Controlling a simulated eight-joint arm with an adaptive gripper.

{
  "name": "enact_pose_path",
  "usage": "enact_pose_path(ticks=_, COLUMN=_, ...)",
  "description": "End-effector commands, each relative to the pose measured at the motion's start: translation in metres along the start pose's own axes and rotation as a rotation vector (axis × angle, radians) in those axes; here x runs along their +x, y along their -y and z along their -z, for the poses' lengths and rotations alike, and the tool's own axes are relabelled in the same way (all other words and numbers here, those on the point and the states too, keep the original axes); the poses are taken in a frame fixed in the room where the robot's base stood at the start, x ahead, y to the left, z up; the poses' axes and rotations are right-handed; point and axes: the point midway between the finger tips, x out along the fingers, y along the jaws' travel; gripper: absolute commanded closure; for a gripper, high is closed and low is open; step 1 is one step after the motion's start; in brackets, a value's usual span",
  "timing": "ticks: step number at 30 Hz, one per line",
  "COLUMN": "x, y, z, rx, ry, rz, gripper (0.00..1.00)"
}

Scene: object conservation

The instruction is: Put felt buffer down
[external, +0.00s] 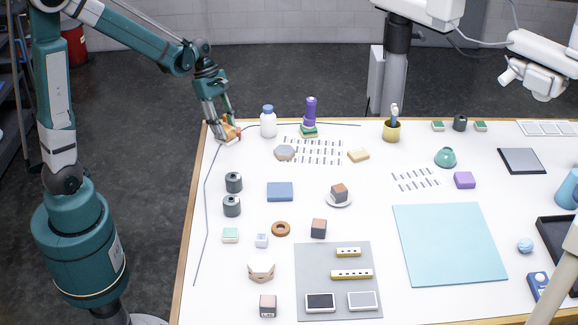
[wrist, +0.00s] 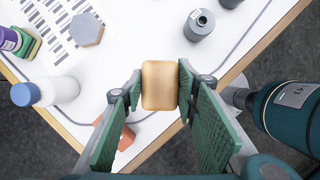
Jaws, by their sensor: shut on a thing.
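My gripper (external: 226,132) is at the back left corner of the white table, low over or at its surface. In the wrist view its green-padded fingers (wrist: 159,95) are shut on a tan, wood-coloured rounded block (wrist: 159,85), which I take to be the felt buffer. Its underside is hidden, so I cannot tell whether it touches the table. A reddish-orange thing (wrist: 127,137) shows partly behind the left finger, close to the table edge.
A white bottle with a blue cap (external: 268,124) stands just right of my gripper. A grey hexagonal piece (external: 285,153) and a purple bottle (external: 310,112) on a green pad are farther right. A dark cable (external: 207,210) runs along the left edge. Grey cylinders (external: 233,183) stand nearer the front.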

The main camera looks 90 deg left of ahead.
Motion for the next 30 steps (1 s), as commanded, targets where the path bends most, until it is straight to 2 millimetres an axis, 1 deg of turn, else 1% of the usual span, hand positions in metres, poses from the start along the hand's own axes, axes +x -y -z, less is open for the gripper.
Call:
enact_pose_path(ticks=9, x=0.000, y=0.000, z=0.000, rx=0.000, ry=0.000, rz=0.000, gripper=0.83)
enact_pose_path(ticks=13, x=0.005, y=0.000, z=0.002, rx=0.000, ry=0.000, rz=0.000, gripper=0.83)
enact_pose_path(ticks=17, x=0.016, y=-0.001, z=0.006, rx=0.000, ry=0.000, rz=0.000, gripper=0.83)
enact_pose_path(ticks=24, x=0.042, y=-0.001, z=0.017, rx=0.000, ry=0.000, rz=0.000, gripper=0.83)
enact_pose_path(ticks=27, x=0.050, y=-0.001, z=0.021, rx=0.000, ry=0.000, rz=0.000, gripper=0.83)
enact_pose_path(ticks=30, x=0.053, y=-0.001, z=0.022, rx=0.000, ry=0.000, rz=0.000, gripper=0.83)
